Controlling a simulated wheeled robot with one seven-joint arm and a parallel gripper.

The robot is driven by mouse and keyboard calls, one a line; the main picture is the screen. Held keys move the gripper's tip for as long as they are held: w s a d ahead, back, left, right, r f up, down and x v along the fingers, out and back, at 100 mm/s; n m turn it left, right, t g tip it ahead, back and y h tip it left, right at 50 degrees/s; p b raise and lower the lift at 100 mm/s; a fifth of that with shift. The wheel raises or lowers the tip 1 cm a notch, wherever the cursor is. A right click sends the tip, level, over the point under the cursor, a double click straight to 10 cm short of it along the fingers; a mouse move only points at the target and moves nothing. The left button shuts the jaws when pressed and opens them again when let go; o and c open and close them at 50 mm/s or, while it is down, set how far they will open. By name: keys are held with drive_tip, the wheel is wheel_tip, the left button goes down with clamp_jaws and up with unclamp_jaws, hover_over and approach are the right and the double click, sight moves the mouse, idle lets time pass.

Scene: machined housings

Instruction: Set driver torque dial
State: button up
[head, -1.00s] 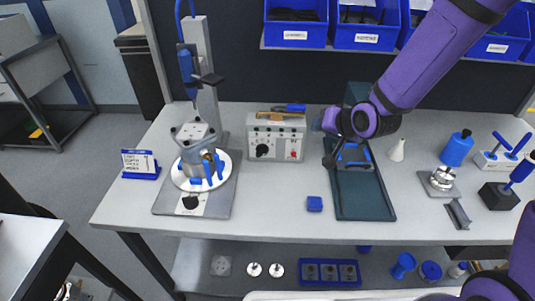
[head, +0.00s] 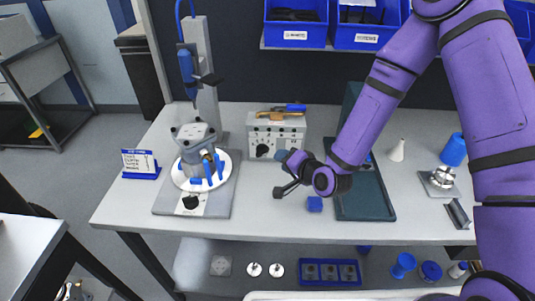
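The grey control box (head: 277,133) stands at the back middle of the table in the head view. A black dial (head: 262,150) is on the left of its front face; its setting is too small to read. My gripper (head: 284,183) is in front of and just below the box's right half, to the right of the dial and apart from it in the picture. The wrist hides the lower right of the box front. The fingers show nearly side-on, so their opening is unclear; I see nothing held. The blue driver (head: 187,66) hangs from a grey post at the left.
A grey housing (head: 194,143) with blue clamps sits on a white round plate left of the box. A brass-and-blue tool (head: 281,111) lies on the box. The front middle table is clear.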

sight(267, 153)
drive_tip(key=x, duration=0.9)
drive_tip(key=shift+s+r, duration=0.1)
clamp_jaws()
